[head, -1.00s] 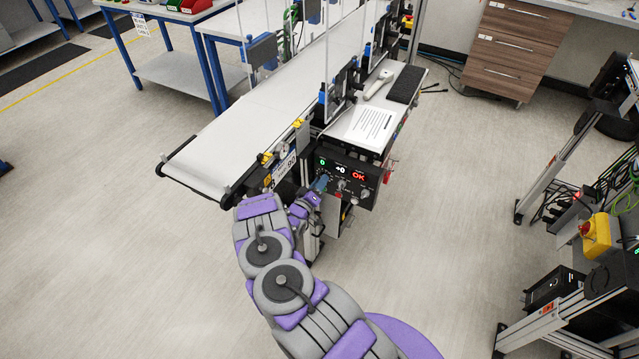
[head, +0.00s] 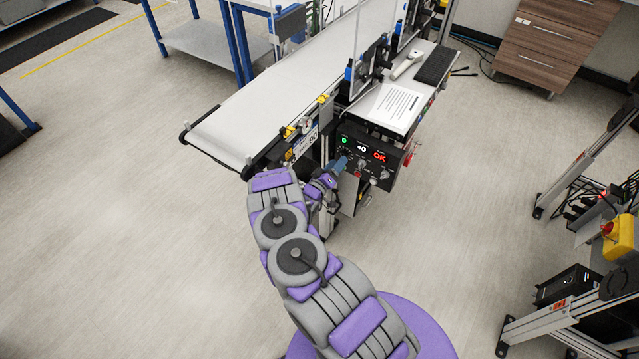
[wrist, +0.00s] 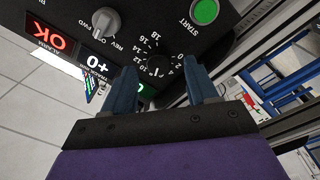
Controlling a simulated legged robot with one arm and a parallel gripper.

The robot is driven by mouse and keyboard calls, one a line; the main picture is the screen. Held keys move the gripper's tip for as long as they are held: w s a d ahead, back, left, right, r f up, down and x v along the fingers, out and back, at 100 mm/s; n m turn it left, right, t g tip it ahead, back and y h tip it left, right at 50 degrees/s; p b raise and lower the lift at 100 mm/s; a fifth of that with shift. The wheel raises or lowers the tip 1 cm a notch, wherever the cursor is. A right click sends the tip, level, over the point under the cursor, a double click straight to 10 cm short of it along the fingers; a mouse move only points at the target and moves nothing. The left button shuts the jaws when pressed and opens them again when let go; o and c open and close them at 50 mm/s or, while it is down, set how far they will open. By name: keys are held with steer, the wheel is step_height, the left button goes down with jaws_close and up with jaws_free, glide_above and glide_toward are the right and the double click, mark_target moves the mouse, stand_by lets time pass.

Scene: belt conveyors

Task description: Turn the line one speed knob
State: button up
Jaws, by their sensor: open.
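The black speed knob (wrist: 157,68) with its printed number dial is on the black control panel (head: 383,175), which shows upside down in the wrist view. My gripper (wrist: 161,67) is open, with one blue finger on each side of the dial. The knob lies between the fingertips in the picture; I cannot tell whether they touch it. In the head view my gripper (head: 340,164) is at the panel's left part and hides the knob there.
The panel also has a green START button (wrist: 205,12), a grey FWD/REV knob (wrist: 103,21) and a red OK display (wrist: 50,41). The white belt conveyor (head: 270,103) is behind and left. A shelf with a paper sheet (head: 400,107) is above the panel. Open floor lies left.

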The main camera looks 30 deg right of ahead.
steer(key=r+p+v, duration=0.1)
steer(key=v, duration=1.4)
steer(key=shift+f, duration=0.55)
steer(key=shift+w+a, duration=0.1)
steer(key=shift+a, duration=0.05)
steer(key=w+d+m+b, duration=0.3)
steer(key=d+m, duration=0.2)
steer(key=d, duration=0.3)
steer(key=w+d+r+m+b, duration=0.1)
steer(key=w+d+m+b, duration=0.2)
steer(key=d+m, duration=0.3)
steer(key=shift+w+d+r+y, duration=0.25)
steer(key=shift+d+y, duration=0.15)
steer(key=shift+d, duration=0.9)
steer(key=c, duration=1)
steer(key=shift+a+m+p, duration=0.1)
steer(key=shift+m+p, duration=0.2)
steer(key=shift+p, duration=0.05)
steer(key=shift+c, duration=0.2)
